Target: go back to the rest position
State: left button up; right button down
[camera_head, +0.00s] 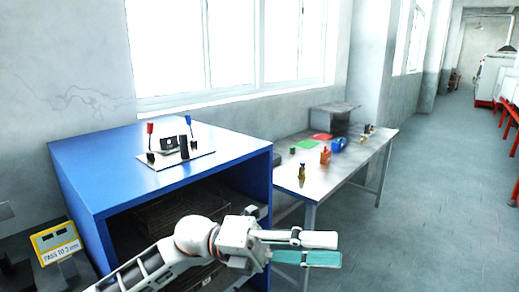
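My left arm comes in from the lower left, in front of the blue cabinet. My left gripper (325,249) points right, with a white finger above and a teal-faced finger below. A gap shows between the fingers and nothing is held in it. The gripper is in front of the cabinet's right side, apart from the table beyond. My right gripper is out of view.
A blue cabinet (95,168) bears a white board (200,163) with red and blue upright parts. A grey table (285,178) behind holds several small coloured items. A yellow sign (55,237) stands lower left.

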pick_arm(q)
jog(key=w+a+f+n+t+h, duration=0.1)
jog(key=w+a+f+n+t, duration=0.3)
jog(key=n+t, duration=0.5)
jog(key=w+a+f+n+t+h, duration=0.1)
jog(key=w+a+f+n+t, duration=0.3)
jog(key=n+t, duration=0.55)
jog(key=w+a+f+n+t+y, duration=0.2)
jog(key=a+f+n+t+y, duration=0.15)
jog(key=f+n, duration=0.25)
jog(key=w+a+f+n+t+y, duration=0.1)
jog(key=a+f+n+t+y, duration=0.15)
jog(key=f+n+y, duration=0.35)
jog(key=s+a+f+n+g+y, duration=0.1)
jog(key=s+a+f+n+y, duration=0.1)
jog(key=a+f, duration=0.35)
jog(key=s+a+f+n+g+y, duration=0.1)
jog(key=s+a+f+n+y, duration=0.15)
jog(key=f, duration=0.55)
jog(key=s+a+f+n+g+y, duration=0.1)
jog(key=s+a+f+n+y, duration=0.15)
jog(key=f, duration=0.45)
jog(key=s+a+f+n+g+y, duration=0.2)
jog(key=s+a+f+g, duration=0.2)
jog(key=s+a+f, duration=0.3)
jog(key=s+f, duration=0.4)
jog(key=s, duration=0.2)
jog(key=shift+a+n+y, duration=0.35)
